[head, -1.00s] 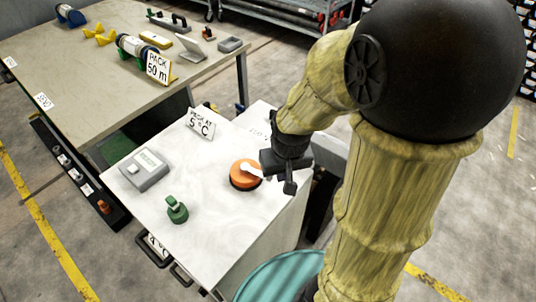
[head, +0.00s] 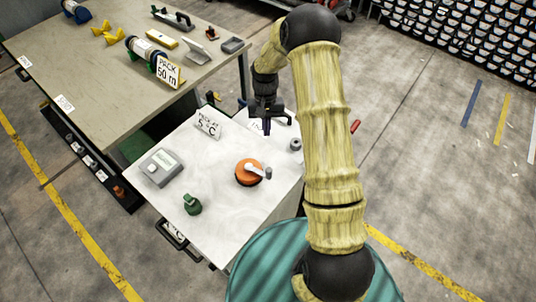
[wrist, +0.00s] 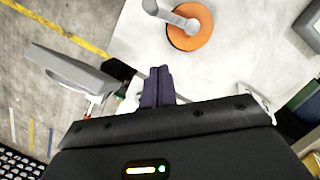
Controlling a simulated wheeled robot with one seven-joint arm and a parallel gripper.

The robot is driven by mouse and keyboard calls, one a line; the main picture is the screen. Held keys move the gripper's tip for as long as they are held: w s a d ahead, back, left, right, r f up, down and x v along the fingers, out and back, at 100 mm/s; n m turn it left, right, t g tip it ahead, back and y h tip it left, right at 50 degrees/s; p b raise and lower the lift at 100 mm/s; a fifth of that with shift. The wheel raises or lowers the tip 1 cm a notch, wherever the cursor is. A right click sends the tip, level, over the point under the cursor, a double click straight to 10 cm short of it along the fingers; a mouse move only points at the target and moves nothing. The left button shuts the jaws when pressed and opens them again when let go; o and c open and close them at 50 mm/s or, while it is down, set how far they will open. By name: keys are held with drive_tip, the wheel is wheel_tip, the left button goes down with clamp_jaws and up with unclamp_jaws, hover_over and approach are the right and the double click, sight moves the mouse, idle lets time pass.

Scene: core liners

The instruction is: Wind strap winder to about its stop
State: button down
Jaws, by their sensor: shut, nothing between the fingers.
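The strap winder (head: 248,173) is an orange disc with a pale grey crank arm on top. It sits on the white worktop (head: 225,225), with the crank knob (head: 267,172) pointing right in the head view. In the wrist view the winder (wrist: 190,30) is at the top, with its crank reaching to the upper left. My gripper (head: 267,128) is above the far part of the worktop, beyond the winder and apart from it. Its dark fingers (wrist: 157,82) are together and empty in the wrist view.
A grey box device (head: 160,168), a green clamp-like item (head: 192,204) and a sign (head: 208,122) stand on the worktop. A small grey cylinder (head: 295,145) is near its right edge. A larger table (head: 75,75) with several items stands at the back left.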

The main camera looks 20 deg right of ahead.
drive_tip(key=shift+s+f, duration=0.1)
drive_tip(key=shift+f, duration=0.05)
drive_tip(key=s+a+f+p, duration=0.1)
drive_tip(key=s+f+p, duration=0.4)
drive_tip(key=f, duration=0.4)
drive_tip(key=shift+s+f, duration=0.25)
drive_tip(key=shift+s, duration=0.35)
drive_tip(key=shift+a, duration=0.1)
drive_tip(key=shift+a, duration=0.1)
